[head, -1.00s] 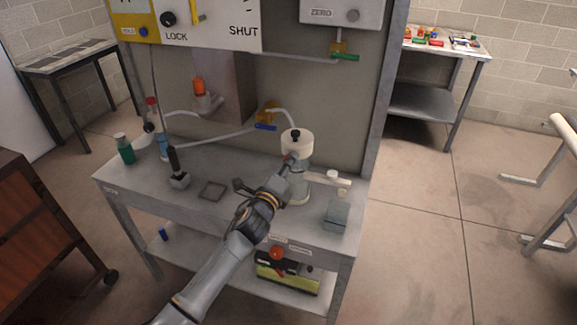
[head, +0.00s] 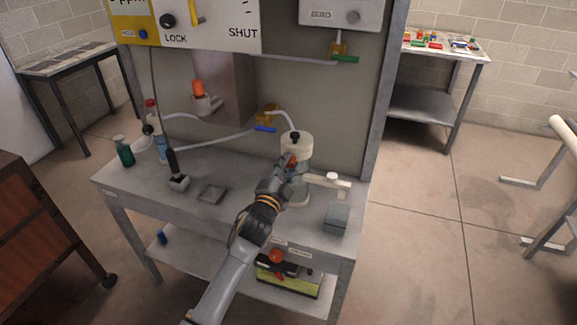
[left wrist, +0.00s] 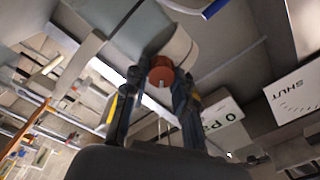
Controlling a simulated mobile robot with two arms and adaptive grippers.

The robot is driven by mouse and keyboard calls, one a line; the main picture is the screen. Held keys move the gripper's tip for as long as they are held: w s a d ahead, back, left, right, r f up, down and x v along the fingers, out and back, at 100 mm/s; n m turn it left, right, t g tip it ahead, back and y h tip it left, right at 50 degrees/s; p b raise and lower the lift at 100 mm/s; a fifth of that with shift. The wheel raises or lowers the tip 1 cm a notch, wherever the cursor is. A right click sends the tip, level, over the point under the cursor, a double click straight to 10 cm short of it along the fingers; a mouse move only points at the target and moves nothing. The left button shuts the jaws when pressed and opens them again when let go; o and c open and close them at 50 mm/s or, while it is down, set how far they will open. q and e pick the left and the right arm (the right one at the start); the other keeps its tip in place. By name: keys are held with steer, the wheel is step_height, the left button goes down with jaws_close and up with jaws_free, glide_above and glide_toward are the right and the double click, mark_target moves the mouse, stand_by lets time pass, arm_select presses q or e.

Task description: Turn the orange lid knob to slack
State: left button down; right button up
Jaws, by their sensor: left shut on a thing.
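The orange lid knob (head: 292,160) sits on the front of the white-lidded canister (head: 297,146) that stands on the bench. In the left wrist view the knob (left wrist: 161,73) is a round orange-red piece between my two dark fingers. My left gripper (head: 288,167) reaches up to the canister from the front. It is shut on the knob, with one finger on each side of it in the left wrist view (left wrist: 160,84). The hand hides part of the knob and the canister's lower front in the head view. My right gripper is not in view.
The grey bench (head: 135,185) carries a green bottle (head: 124,151), a black-handled tool (head: 174,168), a flat grey block (head: 211,194) and a blue-grey box (head: 337,218).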

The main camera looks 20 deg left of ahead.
arm_select(q)
steer(key=n+p, duration=0.1)
steer(key=n, duration=0.5)
steer(key=shift+y, duration=0.3)
stand_by(0.4)
steer(key=c, duration=1.1)
jaws_free()
steer(key=shift+o, duration=0.2)
steer(key=s, duration=1.2)
steer(key=shift+a+f, duration=0.2)
steer(key=shift+f, duration=0.1)
